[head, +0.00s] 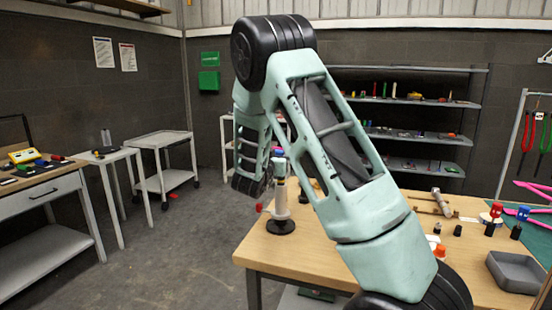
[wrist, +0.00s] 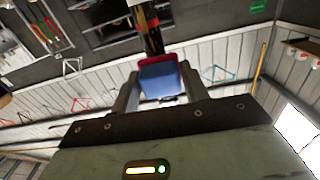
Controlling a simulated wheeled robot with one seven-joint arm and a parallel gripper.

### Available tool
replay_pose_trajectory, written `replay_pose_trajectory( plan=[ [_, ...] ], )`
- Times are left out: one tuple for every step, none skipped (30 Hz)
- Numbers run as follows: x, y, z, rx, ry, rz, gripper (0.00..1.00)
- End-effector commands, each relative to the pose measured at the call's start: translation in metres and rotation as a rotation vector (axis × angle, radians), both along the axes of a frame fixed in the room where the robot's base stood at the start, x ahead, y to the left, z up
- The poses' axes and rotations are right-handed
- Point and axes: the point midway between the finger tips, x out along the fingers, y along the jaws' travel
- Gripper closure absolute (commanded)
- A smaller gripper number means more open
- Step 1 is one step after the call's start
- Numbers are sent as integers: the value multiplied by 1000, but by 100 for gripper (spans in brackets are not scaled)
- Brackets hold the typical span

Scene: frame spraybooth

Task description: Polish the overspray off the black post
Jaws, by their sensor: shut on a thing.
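My gripper (wrist: 159,72) is shut on a blue pad with a red edge (wrist: 161,82), held between its two fingers in the wrist view. A dark post with brownish-gold patches (wrist: 151,42) runs from the top of that view down to behind the pad. The pad overlaps the post's end in the picture; I cannot tell whether they touch. The dark post and my fingers are not clear there, beside my arm.
The wooden table (head: 300,258) also bears a grey tray (head: 515,271), several small bottles and a green mat at the right. Shelves (head: 415,137) stand behind.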

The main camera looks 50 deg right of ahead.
Motion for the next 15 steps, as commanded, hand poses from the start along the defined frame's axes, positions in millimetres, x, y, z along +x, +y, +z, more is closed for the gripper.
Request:
replay_pose_trajectory(
  plan=[
    [-2,-1,2,-5,-4,-6,74],
    [-3,1,2,-5,-4,-5,74],
    [-4,5,2,-3,-5,-5,74],
    [-5,8,2,-3,-5,-4,74],
    [-6,11,2,-3,-3,-4,74],
    [-7,15,1,-2,-2,-2,74],
    [-8,17,1,-2,-2,-2,74],
    [-9,20,1,-2,-2,-2,74],
    [-11,24,1,-2,-2,-2,74],
    [-12,27,1,-1,-2,-2,74],
    [-13,30,1,-1,-2,-1,74],
    [-14,33,1,-1,-1,-1,74],
    [-15,36,1,-1,-1,-1,74],
    [-16,38,1,-1,-1,0,74],
    [-18,42,1,-1,-1,0,74]
  ],
)
